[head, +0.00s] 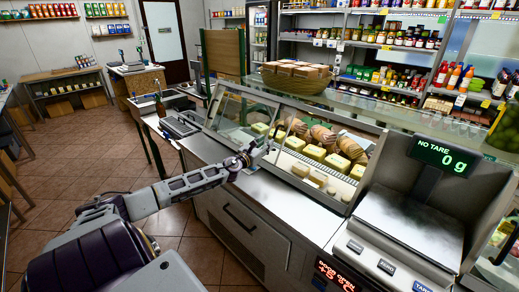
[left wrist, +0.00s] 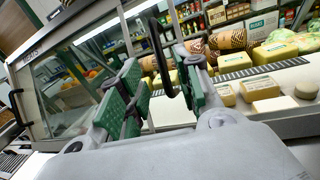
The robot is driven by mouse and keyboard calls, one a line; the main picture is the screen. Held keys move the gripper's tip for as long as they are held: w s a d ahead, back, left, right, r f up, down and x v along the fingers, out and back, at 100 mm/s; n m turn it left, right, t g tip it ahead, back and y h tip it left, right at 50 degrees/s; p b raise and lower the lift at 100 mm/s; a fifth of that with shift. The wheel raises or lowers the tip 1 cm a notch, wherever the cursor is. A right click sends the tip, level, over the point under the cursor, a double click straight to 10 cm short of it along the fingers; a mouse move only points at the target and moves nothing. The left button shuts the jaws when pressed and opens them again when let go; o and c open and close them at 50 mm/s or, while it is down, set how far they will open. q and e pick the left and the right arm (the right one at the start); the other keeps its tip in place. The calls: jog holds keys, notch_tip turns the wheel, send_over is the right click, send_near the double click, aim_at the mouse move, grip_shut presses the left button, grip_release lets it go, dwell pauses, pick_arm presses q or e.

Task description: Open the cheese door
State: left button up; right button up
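The cheese case is a glass-fronted counter with cheeses (head: 312,152) inside, in the middle of the head view. Its glass door panel (left wrist: 68,88) shows at left in the left wrist view. A dark, upright bar handle (left wrist: 158,58) shows there, between or just beyond my fingers; I cannot tell whether they touch it. My left gripper (head: 264,148) is at the case's front edge in the head view. In the left wrist view my left gripper (left wrist: 160,85) has green-padded fingers spread apart. My right gripper is not in view.
A scale (head: 410,225) with a green display stands at the right of the counter. A basket (head: 294,85) of packages sits on top of the case. A steel ledge (head: 290,205) runs along the front. Stocked shelves stand behind; the tiled floor at left is open.

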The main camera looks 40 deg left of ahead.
pick_arm(q)
jog(key=shift+s+d, duration=0.15)
jog(key=shift+s, duration=0.8)
jog(key=shift+s+d, duration=0.1)
jog(key=shift+s, duration=0.8)
jog(key=shift+s, duration=0.15)
